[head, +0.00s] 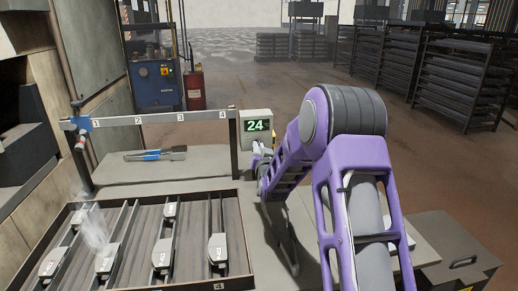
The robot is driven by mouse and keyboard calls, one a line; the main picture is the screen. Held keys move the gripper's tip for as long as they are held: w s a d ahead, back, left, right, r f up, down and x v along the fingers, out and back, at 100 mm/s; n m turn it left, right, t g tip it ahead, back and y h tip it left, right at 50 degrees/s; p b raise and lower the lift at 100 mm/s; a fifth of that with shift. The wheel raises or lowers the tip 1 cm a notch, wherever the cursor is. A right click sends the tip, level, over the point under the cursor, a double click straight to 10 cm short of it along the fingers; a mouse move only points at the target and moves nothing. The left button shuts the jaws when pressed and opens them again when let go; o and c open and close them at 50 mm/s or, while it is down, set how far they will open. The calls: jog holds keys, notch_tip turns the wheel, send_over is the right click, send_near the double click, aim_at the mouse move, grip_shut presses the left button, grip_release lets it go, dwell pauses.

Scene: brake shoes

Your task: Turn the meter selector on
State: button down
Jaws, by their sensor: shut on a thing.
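The meter (246,117) is a pale box at the right end of a metal rail, with a lit green display reading 24. My purple arm reaches down and left to it. My gripper (257,148) is small in view, at the lower part of the meter's front, just under the display. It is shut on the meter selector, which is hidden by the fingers. The selector's angle cannot be made out.
The rail (160,117) with marks 1 to 4 stands over a grey bench. A blue-handled tool (155,154) lies there. In front is a tray (150,287) with several brake shoes between dividers. A grey box (455,255) stands at lower right.

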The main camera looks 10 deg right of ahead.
jog(key=shift+m, duration=2.3)
jog(key=c, duration=0.9)
grip_release()
jog(key=shift+c, duration=0.2)
jog(key=s, duration=1.7)
jog(key=shift+s, duration=0.25)
